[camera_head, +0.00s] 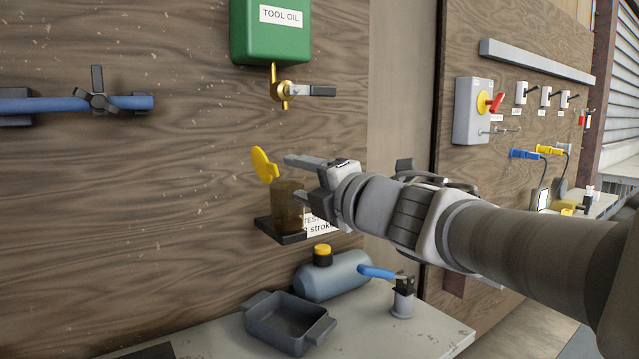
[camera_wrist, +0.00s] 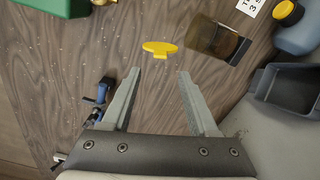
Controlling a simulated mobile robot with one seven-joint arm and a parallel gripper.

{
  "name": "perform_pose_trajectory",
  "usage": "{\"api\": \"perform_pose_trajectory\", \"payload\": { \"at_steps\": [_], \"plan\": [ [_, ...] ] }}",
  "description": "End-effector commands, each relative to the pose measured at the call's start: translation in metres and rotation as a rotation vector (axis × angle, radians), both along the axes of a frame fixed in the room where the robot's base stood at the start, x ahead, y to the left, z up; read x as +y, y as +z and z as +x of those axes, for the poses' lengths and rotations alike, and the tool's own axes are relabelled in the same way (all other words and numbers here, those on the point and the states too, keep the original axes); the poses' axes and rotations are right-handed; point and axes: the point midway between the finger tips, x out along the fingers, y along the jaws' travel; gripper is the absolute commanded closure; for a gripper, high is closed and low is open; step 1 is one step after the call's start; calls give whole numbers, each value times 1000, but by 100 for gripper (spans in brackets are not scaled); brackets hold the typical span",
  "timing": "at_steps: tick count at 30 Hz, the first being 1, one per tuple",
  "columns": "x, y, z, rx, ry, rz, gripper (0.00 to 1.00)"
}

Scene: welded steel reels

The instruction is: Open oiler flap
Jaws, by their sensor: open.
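The oiler is a brown translucent cup (camera_head: 288,207) on a black bracket (camera_head: 282,232) against the wooden board. Its yellow flap (camera_head: 264,164) stands raised and tilted at the cup's upper left, off the cup's top. My gripper (camera_head: 294,178) is open and empty, just right of the flap and close to the cup's upper part. In the wrist view the flap (camera_wrist: 160,48) lies beyond the fingertips (camera_wrist: 158,73), not between them. The cup (camera_wrist: 212,38) is up and to the right there. I cannot tell whether a finger touches the cup.
A green TOOL OIL box (camera_head: 270,40) with a brass valve (camera_head: 283,91) hangs above. Below are a grey tray (camera_head: 285,325) and a blue-grey tank with yellow cap (camera_head: 333,275) on a bench. A blue pipe (camera_head: 75,104) runs at left. The board between is bare.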

Motion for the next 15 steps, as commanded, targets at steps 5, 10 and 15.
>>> {"api": "perform_pose_trajectory", "payload": {
  "at_steps": [5, 10, 15],
  "plan": [
    [-21, 3, -31, -2, -1, 1, 40],
    [-37, 3, -55, -2, 0, 1, 40],
    [-47, 1, -70, -1, 0, 0, 40]
  ]
}}
